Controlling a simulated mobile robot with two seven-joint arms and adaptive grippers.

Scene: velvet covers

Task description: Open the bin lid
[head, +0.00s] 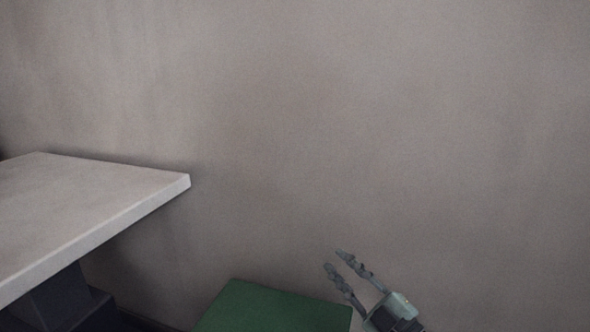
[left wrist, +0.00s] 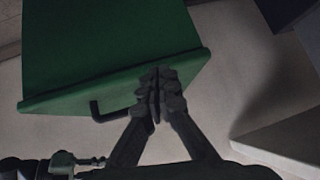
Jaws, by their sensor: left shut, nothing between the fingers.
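The green bin (head: 275,308) is at the bottom of the head view, cut off by the frame edge; its flat green lid looks shut. In the left wrist view the bin lid (left wrist: 110,40) fills the upper left, with a dark bent handle (left wrist: 108,113) at its near edge. My left gripper (left wrist: 157,75) is shut and empty, its tips over the lid's edge just right of the handle; I cannot tell whether they touch it. My right gripper (head: 337,260) is at the bin's right side in the head view, its fingers apart with nothing between them.
A pale table (head: 90,205) with a dark base stands left of the bin. A plain grey wall (head: 380,120) rises behind. The space above the bin and to its right looks clear.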

